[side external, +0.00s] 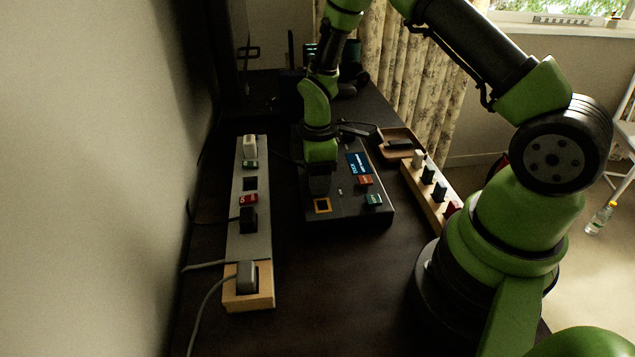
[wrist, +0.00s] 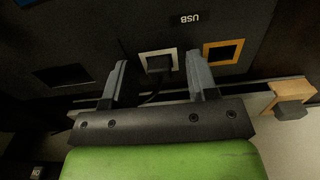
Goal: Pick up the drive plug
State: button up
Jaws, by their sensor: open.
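In the wrist view, a small black plug (wrist: 158,63) with a thin dark cable sits in a pale square frame on a black box (wrist: 105,25), near a "USB" label. It is most likely the drive plug. My gripper (wrist: 158,58) is open, with one finger to each side of the plug; I cannot tell how far above it the fingertips are. In the side view my gripper (side external: 319,188) points down over the left part of the black box (side external: 350,214), behind an orange-framed opening (side external: 322,206). It hides the plug there.
Left of the box stands a grey strip (side external: 240,238) with sockets and plugs, ending in a wooden block (side external: 262,302) with a grey plug (side external: 246,276). A wooden rack (side external: 437,217) and a wooden tray (side external: 410,151) lie to the right. The dark tabletop in front is clear.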

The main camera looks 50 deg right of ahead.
grip_shut()
